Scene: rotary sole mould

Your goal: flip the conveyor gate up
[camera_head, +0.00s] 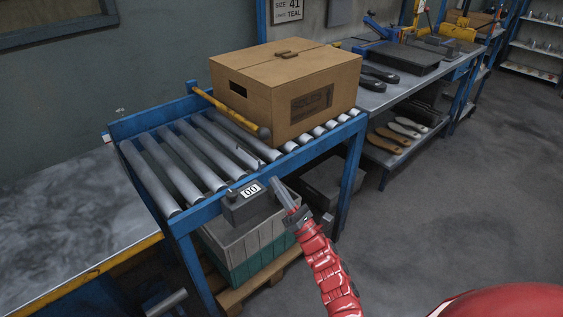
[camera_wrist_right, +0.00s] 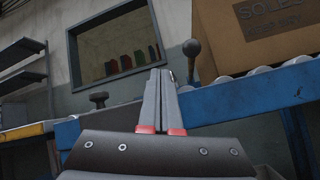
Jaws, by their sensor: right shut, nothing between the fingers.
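The conveyor gate is a yellow bar (camera_head: 228,112) lying low across the grey rollers, in front of the cardboard box (camera_head: 262,98). In the right wrist view the knob (camera_wrist_right: 191,48) stands on a short stem, to the right of and beyond my fingertips. My right gripper (camera_head: 276,184) is shut and empty, just off the near blue rail of the conveyor and apart from the knob. It also shows in the right wrist view (camera_wrist_right: 160,75). My left gripper is not in view.
A dark counter box reading "00" (camera_head: 245,203) hangs on the near rail (camera_head: 215,203), left of my right gripper. Crates (camera_head: 240,248) stand on a pallet below. A workbench (camera_head: 385,97) with tools and soles is at the right. The grey floor (camera_head: 450,195) is open.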

